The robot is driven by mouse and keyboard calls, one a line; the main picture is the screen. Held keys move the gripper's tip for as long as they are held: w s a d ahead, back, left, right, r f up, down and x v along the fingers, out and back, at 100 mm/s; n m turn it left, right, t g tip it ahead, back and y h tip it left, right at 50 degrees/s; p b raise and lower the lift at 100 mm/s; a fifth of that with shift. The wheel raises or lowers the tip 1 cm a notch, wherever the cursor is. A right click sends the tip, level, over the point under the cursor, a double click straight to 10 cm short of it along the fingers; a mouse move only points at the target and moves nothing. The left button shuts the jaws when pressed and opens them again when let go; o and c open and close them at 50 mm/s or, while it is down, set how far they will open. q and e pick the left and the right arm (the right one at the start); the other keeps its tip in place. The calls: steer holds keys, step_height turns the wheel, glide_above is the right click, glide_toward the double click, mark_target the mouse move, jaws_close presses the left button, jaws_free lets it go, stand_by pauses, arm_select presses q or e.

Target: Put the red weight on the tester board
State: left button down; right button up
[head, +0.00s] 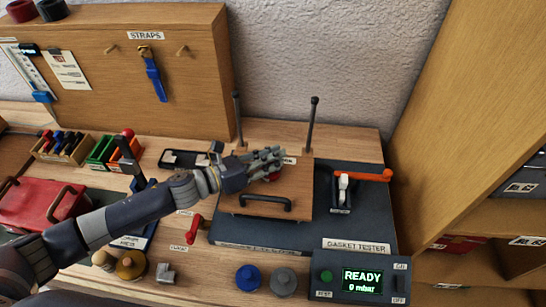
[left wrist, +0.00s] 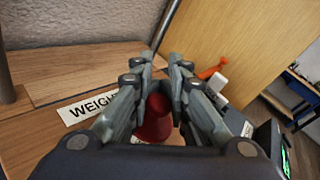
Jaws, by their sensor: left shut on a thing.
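The red weight (left wrist: 155,122) sits between the fingers of my left gripper (left wrist: 172,75) in the left wrist view. My left gripper (head: 274,164) is shut on it over the wooden tester board (head: 240,205); in the head view only a bit of red shows under the fingers. A label reading "WEIGH…" (left wrist: 90,106) lies on the board beside the weight. I cannot tell whether the weight touches the board. My right gripper is not in view.
The board has a dark handle (head: 265,201) in front and two upright rods behind. An orange-handled clamp (head: 345,186) stands to its right. Blue (head: 248,278) and grey (head: 284,281) knobbed weights stand in front, beside the gasket tester panel (head: 361,278). A strap rack (head: 120,75) stands behind left.

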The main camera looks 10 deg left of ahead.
arm_select(q)
steer(key=c, duration=1.5)
jaws_free()
steer(key=shift+o, duration=0.2)
steer(key=shift+r, duration=0.1)
steer(key=shift+a, duration=0.1)
steer(key=b+v, duration=0.1)
steer(key=v, duration=0.2)
steer(key=b+v, duration=0.1)
steer(key=v, duration=0.2)
steer(key=b+v, duration=0.1)
steer(key=v, duration=0.3)
steer(key=shift+s+f, duration=0.1)
steer(key=shift+f, duration=0.15)
steer(key=shift+b+v, duration=0.35)
steer(key=shift+v, duration=0.5)
steer(key=shift+r, duration=0.25)
